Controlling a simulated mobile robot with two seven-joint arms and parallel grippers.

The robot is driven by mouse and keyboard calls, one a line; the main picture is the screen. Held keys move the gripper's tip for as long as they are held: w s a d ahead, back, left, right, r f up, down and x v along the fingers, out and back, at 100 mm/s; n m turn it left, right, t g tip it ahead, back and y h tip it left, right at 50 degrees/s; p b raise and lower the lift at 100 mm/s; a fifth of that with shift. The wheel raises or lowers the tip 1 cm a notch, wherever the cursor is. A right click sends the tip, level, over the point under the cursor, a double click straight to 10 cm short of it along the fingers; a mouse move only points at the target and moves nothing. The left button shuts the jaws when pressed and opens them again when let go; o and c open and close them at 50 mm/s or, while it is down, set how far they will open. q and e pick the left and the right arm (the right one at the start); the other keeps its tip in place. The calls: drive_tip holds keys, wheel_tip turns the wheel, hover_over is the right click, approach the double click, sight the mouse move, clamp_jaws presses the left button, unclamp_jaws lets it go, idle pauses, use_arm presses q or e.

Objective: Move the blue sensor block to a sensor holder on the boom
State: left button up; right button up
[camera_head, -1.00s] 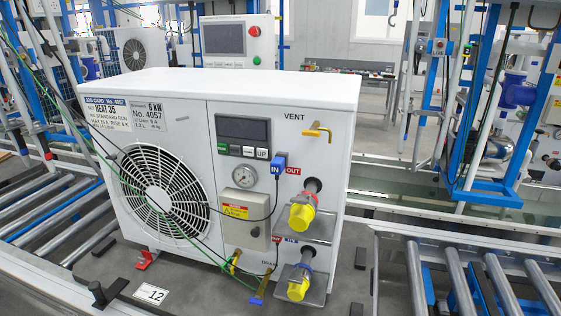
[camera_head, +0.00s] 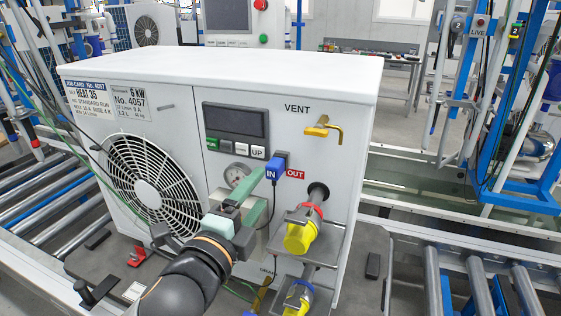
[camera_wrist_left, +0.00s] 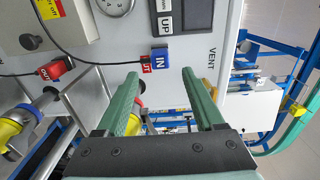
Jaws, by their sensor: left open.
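The blue sensor block (camera_head: 281,162) sits on the front panel of the white heat pump unit (camera_head: 230,75), beside the IN and OUT labels, with a black cable hanging from it. It also shows in the left wrist view (camera_wrist_left: 160,57), beyond the space between my fingertips. My left gripper (camera_head: 265,190) is open, its green fingers pointing toward the block and apart from it. The boom (camera_head: 455,100) with its blue fittings stands at the right; I cannot tell which fitting is a sensor holder. My right gripper is not in view.
Yellow-capped pipe stubs (camera_head: 301,232) stick out below the block, and a brass vent valve (camera_head: 323,127) sits above right. A red block (camera_wrist_left: 55,69) with a cable shows in the wrist view. Roller conveyors (camera_head: 470,280) flank the unit.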

sight(271, 173)
use_arm(q)
drive_tip(key=shift+s, duration=0.15)
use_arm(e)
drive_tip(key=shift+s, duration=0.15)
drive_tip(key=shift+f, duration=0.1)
use_arm(q)
drive_tip(key=b+x, duration=0.1)
drive_tip(key=x, duration=0.4)
drive_tip(key=shift+f+b, duration=0.1)
drive_tip(key=shift+b, duration=0.2)
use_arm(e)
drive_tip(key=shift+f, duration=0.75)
use_arm(q)
drive_tip(key=p+x, duration=0.1)
drive_tip(key=x, duration=0.2)
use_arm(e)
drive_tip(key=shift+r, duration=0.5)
use_arm(q)
drive_tip(key=shift+w+d, duration=0.15)
drive_tip(key=shift+w, duration=0.4)
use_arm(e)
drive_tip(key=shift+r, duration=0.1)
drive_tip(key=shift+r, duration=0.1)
use_arm(q)
drive_tip(key=shift+p, duration=0.4)
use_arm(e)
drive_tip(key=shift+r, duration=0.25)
